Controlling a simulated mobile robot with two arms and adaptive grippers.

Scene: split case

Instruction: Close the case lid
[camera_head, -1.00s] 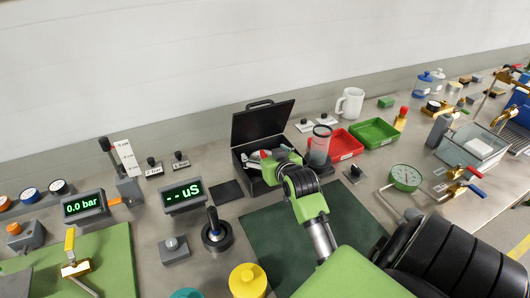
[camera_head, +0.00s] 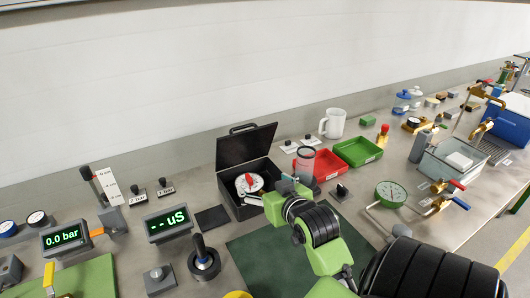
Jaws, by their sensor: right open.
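The black case (camera_head: 238,211) stands open on the bench, its lid (camera_head: 246,146) raised and leaning back at the rear. A round white gauge with a red part (camera_head: 249,184) shows inside the case. My right gripper (camera_head: 262,198) is at the front right of the case, open, with its green wrist just right of the case wall. Its fingertips are small and partly hidden, so I cannot tell whether they touch the case. My left gripper is not in view.
A clear cylinder (camera_head: 305,163) and a red tray (camera_head: 328,163) stand close to the right of the case, with a green tray (camera_head: 358,152) beyond. A white mug (camera_head: 333,123) is behind. A dark green mat (camera_head: 262,252) lies in front.

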